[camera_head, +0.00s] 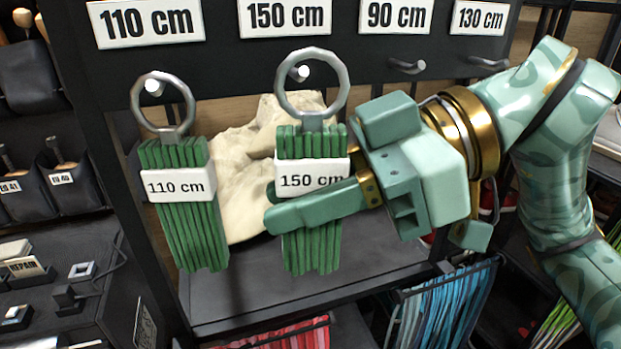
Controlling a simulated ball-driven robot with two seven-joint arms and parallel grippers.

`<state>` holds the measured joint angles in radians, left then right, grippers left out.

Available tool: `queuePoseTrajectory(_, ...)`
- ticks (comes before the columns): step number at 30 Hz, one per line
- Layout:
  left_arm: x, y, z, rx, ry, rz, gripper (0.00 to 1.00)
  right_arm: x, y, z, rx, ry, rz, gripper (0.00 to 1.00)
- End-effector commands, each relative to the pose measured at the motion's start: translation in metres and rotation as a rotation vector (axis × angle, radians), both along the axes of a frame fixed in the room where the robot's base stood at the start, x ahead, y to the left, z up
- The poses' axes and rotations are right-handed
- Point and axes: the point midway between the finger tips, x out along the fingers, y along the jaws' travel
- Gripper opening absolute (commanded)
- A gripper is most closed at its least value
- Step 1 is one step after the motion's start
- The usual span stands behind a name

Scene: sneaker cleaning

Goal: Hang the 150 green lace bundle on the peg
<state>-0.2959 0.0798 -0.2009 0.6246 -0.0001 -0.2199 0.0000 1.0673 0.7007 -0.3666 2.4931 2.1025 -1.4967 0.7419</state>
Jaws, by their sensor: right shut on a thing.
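The 150 cm green lace bundle (310,258) hangs upright below a metal ring (340,72), with a white "150 cm" label around it. My right gripper (275,205) comes in from the right and is shut on this bundle, with a finger across its front just below the label. The ring appears around the tip of the peg (301,73) under the "150 cm" sign (286,17); whether it bears on the peg I cannot tell. The 110 cm green lace bundle (192,235) hangs by its ring at the peg (153,87) to the left. My left gripper is not in view.
Bare pegs (407,66) and (488,63) are under the "90 cm" (396,15) and "130 cm" (480,16) signs. A pale crumpled cloth-like thing (240,150) lies behind the bundles. Blue laces (440,305) hang below the dark shelf (240,300).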

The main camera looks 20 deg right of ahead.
Motion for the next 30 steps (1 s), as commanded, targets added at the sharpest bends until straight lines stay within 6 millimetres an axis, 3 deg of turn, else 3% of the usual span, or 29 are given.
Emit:
queuePoseTrajectory(4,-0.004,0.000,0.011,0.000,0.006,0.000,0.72,0.010,0.000,0.001,0.001,0.005,0.000,0.00)
queuePoseTrajectory(15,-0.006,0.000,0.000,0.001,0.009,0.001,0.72,0.036,0.001,-0.006,0.000,0.003,-0.002,0.00)
queuePoseTrajectory(30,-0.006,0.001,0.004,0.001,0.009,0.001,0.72,0.044,0.001,-0.013,-0.001,0.002,-0.001,0.00)
